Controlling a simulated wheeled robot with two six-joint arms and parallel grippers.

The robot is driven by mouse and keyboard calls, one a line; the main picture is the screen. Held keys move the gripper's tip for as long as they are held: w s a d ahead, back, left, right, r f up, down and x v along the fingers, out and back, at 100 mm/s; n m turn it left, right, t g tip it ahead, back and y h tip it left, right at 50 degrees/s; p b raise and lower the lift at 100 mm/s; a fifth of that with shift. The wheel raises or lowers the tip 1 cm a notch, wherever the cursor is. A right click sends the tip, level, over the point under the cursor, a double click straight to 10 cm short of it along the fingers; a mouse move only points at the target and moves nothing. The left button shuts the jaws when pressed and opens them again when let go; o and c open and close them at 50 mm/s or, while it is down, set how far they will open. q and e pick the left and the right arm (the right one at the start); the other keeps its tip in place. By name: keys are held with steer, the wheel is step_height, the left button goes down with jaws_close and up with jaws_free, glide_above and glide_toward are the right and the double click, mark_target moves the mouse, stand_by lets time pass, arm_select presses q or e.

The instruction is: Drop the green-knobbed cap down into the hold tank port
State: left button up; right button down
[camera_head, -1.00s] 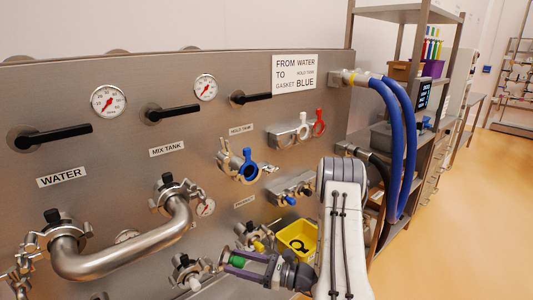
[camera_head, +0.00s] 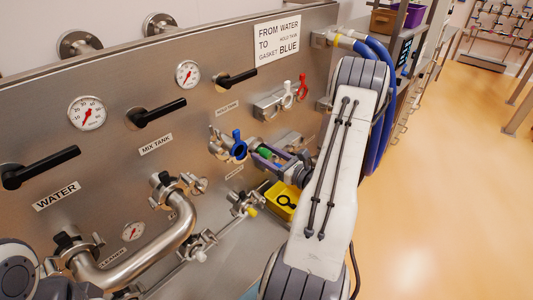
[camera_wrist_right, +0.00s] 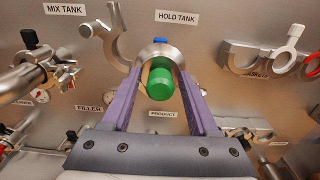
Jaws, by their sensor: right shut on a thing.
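The green-knobbed cap (camera_wrist_right: 160,82) is gripped between the purple fingers of my right gripper (camera_wrist_right: 160,105), its silver disc pointing away from me. In the head view my right gripper (camera_head: 265,156) is shut on the cap, just right of the hold tank port with its blue gasket (camera_head: 239,147). In the wrist view the cap sits in front of the port, under the HOLD TANK label, with a bit of blue above. It hides most of the port, so I cannot tell whether they touch. My left arm's links show at the lower left; its fingers are out of view.
An open clamp (camera_wrist_right: 113,38) hangs left of the port in the wrist view. A yellow bin (camera_head: 281,200) with a black ring is below. A bent pipe (camera_head: 150,250) is at lower left.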

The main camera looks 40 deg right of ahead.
steer(key=shift+w+a+f+b, duration=0.1)
steer(key=shift+w+f+b, duration=0.6)
steer(key=shift+w, duration=0.5)
steer(key=shift+w+a+f+b, duration=0.15)
steer(key=shift+w+f+b, duration=0.3)
steer(key=shift+w+f, duration=0.65)
steer(key=shift+w+a+f+b, duration=0.1)
steer(key=shift+w+f+b, duration=0.5)
steer(key=shift+w, duration=0.75)
steer(key=shift+f+b, duration=0.4)
steer(key=shift+b, duration=0.1)
steer(key=shift+c, duration=0.4)
jaws_free()
steer(key=shift+s+f, duration=0.1)
steer(key=shift+s, duration=0.05)
